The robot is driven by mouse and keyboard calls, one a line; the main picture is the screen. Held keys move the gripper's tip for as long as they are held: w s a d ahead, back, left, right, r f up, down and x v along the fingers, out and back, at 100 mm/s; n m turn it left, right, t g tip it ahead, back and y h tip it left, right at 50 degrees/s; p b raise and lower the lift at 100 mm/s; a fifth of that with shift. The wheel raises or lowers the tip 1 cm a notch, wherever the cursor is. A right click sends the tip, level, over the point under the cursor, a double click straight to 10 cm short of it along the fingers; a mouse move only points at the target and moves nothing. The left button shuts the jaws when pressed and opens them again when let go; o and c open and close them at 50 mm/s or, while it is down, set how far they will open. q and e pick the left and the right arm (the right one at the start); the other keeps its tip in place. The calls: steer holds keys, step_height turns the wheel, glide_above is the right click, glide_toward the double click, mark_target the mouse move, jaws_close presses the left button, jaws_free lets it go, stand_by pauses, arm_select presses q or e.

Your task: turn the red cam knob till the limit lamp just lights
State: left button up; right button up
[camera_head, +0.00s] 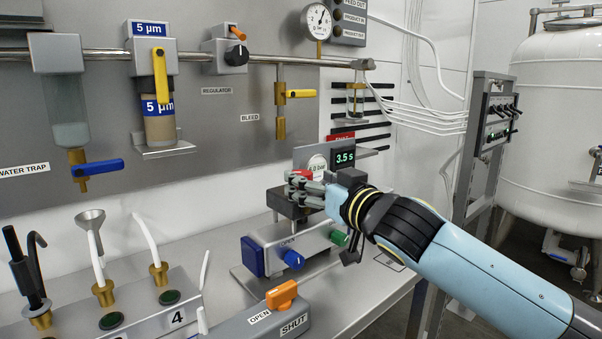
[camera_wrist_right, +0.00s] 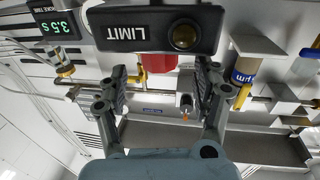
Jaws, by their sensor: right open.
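The red cam knob (camera_wrist_right: 158,62) shows in the right wrist view, partly hidden behind the LIMIT box (camera_wrist_right: 150,32). A bit of red (camera_head: 302,174) shows at my fingers in the head view. The limit lamp (camera_wrist_right: 185,36) on that box is dark amber and looks unlit. My right gripper (camera_wrist_right: 161,75) is open, one finger on each side of the knob, with visible gaps; how deep the knob sits between them I cannot tell. In the head view my right gripper (camera_head: 292,189) is at the small panel and hides most of the knob. My left gripper is not in view.
A timer display (camera_head: 345,157) reads 3.5 s beside the gripper. Below is a grey block with a blue knob (camera_head: 292,258) and a green knob (camera_head: 338,237). An orange shut-off handle (camera_head: 281,294) stands nearer. Yellow-handled valves line the pipe behind.

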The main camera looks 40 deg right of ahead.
mark_target(301, 172)
steer(key=w, duration=0.4)
steer(key=shift+d, duration=0.2)
steer(key=shift+w, duration=0.25)
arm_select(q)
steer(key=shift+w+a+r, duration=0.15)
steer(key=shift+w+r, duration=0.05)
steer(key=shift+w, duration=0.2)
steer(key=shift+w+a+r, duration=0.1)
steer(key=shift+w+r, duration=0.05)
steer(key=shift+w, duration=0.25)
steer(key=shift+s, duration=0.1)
arm_select(e)
steer(key=shift+c, duration=0.7)
steer(key=c, duration=1.1)
steer(key=shift+r+y+p, duration=0.1)
steer(key=shift+y+p, duration=0.2)
steer(key=shift+p, duration=0.6)
steer(key=shift+n+y+p, duration=0.5)
steer(key=shift+p, duration=0.05)
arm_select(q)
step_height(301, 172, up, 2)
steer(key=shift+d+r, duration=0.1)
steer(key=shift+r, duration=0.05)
